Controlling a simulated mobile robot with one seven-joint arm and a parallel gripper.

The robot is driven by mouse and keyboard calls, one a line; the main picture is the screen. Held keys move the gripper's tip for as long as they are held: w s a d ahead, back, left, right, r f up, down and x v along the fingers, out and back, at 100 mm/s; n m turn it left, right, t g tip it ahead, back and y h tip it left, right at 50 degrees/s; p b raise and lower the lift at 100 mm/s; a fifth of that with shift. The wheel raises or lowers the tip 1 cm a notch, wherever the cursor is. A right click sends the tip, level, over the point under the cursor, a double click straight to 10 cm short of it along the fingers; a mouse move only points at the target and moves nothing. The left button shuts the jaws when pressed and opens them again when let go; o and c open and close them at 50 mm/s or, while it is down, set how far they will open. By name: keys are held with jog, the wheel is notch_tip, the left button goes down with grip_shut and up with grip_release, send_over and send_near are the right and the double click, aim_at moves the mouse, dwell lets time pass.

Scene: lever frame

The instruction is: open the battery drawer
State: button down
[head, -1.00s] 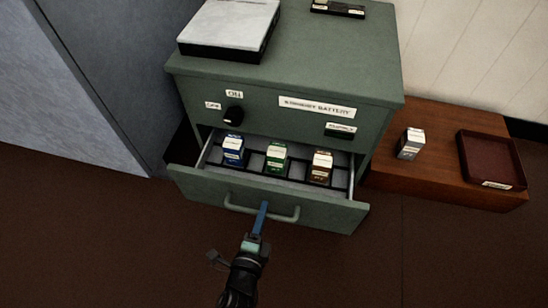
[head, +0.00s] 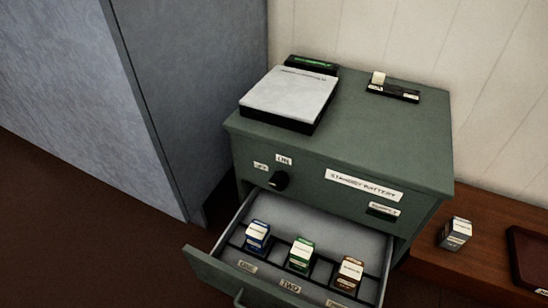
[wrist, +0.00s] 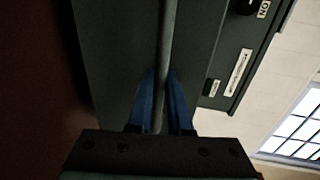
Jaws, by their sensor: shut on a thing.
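The battery drawer (head: 213,275) of the green cabinet stands well open in the head view, its front low in the picture. A blue battery (head: 258,236), a green battery (head: 301,254) and a brown battery (head: 348,273) stand upright in its divided compartments. Only a bit of the drawer's handle (head: 239,299) shows at the bottom edge. In the wrist view, the blue fingers of my gripper (wrist: 160,80) are shut on the handle bar (wrist: 167,45), one on each side. My gripper is out of the head view.
The cabinet top (head: 350,125) carries a white-topped device (head: 290,96) and a small black holder (head: 392,90). A black knob (head: 279,180) sits between labels on the cabinet front. At right, a white-topped block (head: 455,233) and a dark red tray (head: 530,262) rest on a wooden surface.

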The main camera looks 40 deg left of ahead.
jog(key=c, duration=0.8)
grip_release()
jog(key=shift+c, duration=0.2)
jog(key=p+v, duration=0.5)
jog(key=v, duration=0.8)
